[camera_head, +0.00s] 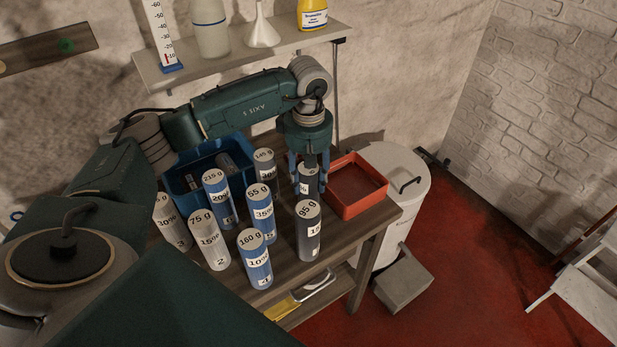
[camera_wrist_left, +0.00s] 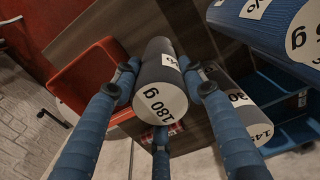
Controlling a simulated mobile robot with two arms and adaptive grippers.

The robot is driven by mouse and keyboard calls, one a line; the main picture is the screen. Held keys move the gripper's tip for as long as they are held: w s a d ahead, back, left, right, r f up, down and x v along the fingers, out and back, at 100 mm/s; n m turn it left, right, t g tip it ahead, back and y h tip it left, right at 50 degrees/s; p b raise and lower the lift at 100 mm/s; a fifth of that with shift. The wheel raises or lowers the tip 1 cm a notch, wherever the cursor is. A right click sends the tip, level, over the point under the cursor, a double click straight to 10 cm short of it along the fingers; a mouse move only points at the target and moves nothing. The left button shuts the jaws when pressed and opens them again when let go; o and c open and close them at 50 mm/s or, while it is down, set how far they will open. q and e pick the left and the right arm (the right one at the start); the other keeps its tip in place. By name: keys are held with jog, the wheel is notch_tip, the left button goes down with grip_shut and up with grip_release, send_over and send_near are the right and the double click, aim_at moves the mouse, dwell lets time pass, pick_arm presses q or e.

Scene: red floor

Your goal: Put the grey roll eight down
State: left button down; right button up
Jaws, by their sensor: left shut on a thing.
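A grey roll (camera_head: 308,180) is held upright between the fingers of my left gripper (camera_head: 309,168), just left of the red tray (camera_head: 352,207). In the left wrist view my left gripper (camera_wrist_left: 160,95) is shut around this roll (camera_wrist_left: 160,75), whose end face reads "180 g". Its lower number label is not readable, and I cannot tell whether its base touches the table. The red tray also shows in the wrist view (camera_wrist_left: 72,85) and looks empty. My right gripper is not in view.
Several grey, blue and white rolls stand on the wooden table (camera_head: 368,222), including a grey one marked 95 g (camera_head: 308,235) and another grey one (camera_head: 264,166) behind. A blue crate (camera_head: 178,182) stands at the back left. A shelf (camera_head: 240,48) hangs above; a white bin (camera_head: 410,165) stands right.

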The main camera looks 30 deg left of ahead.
pick_arm(q)
jog(key=c, duration=1)
grip_release()
notch_tip(320, 180, up, 11)
jog(key=b, duration=0.3)
jog(key=shift+r, duration=0.65)
